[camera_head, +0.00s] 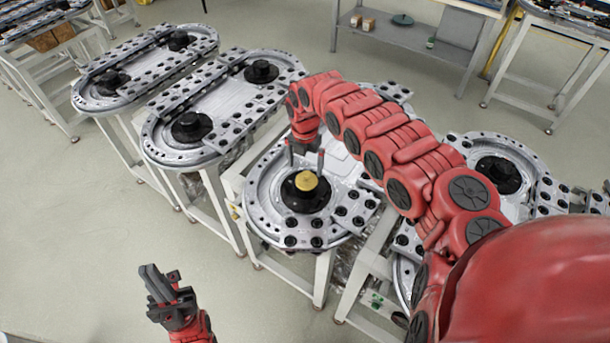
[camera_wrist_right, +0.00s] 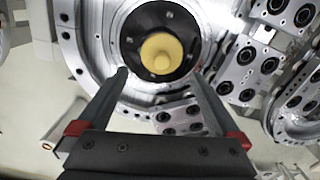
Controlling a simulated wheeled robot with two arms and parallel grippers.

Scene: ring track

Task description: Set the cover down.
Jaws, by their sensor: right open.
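A yellow round cover (camera_head: 307,180) sits on the black hub (camera_head: 304,199) at the near end of the middle ring track (camera_head: 262,213). In the right wrist view the yellow cover (camera_wrist_right: 161,53) lies over the middle of the black hub (camera_wrist_right: 133,24), beyond the fingertips. My right gripper (camera_head: 305,160) is above and just behind the cover, its two fingers spread and apart from it. It also shows open and empty in the right wrist view (camera_wrist_right: 158,78). My left gripper (camera_head: 165,285) is low at the left, over the floor, with nothing visible in it; its finger gap is unclear.
Two more ring tracks (camera_head: 215,75) on white stands are at the left, and another (camera_head: 525,150) is at the right, partly behind my right arm. A grey shelf table (camera_head: 410,40) stands at the back. The floor at the left front is clear.

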